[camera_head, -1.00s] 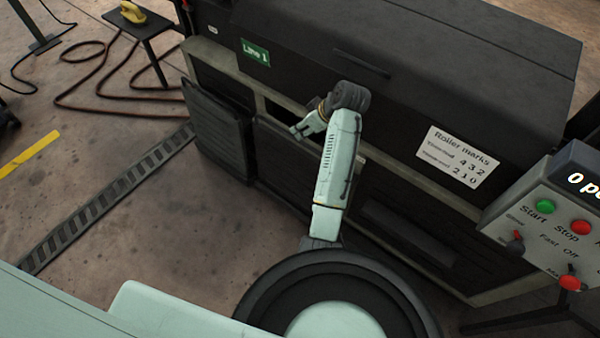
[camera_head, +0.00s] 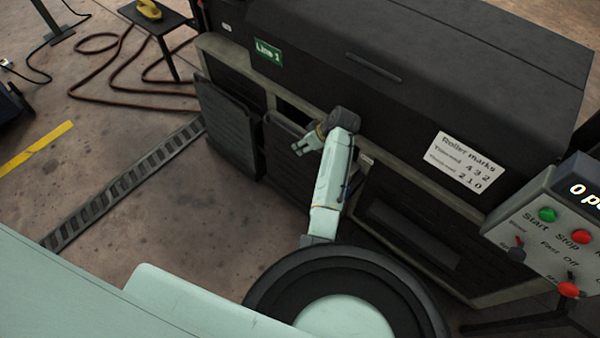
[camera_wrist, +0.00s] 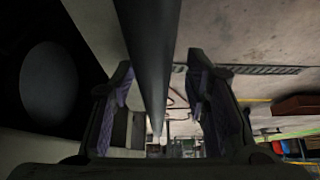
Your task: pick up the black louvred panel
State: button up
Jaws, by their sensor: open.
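A black louvred panel (camera_head: 228,125) stands against the left end of the machine's front. A second dark panel (camera_head: 287,150) stands just right of it, below a dark opening. My gripper (camera_head: 299,147) is open, at the top of this second panel, and partly covers it. In the wrist view my gripper (camera_wrist: 166,105) has its two fingers spread, with a long dark edge (camera_wrist: 152,55) running between them. That edge looks like a panel seen edge-on; I cannot tell whether either finger touches it.
The black machine (camera_head: 390,75) fills the right side. A control box (camera_head: 550,215) stands at lower right. A slotted floor strip (camera_head: 125,185) crosses the open floor at left. A red-brown hose (camera_head: 120,95) lies near a small table (camera_head: 160,20).

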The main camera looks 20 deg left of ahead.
jog(key=shift+a+f, duration=0.15)
jog(key=shift+f, duration=0.1)
jog(key=shift+c, duration=0.4)
grip_shut()
dwell(0.4)
jog(key=shift+w+r, duration=0.15)
jog(key=shift+r, duration=0.1)
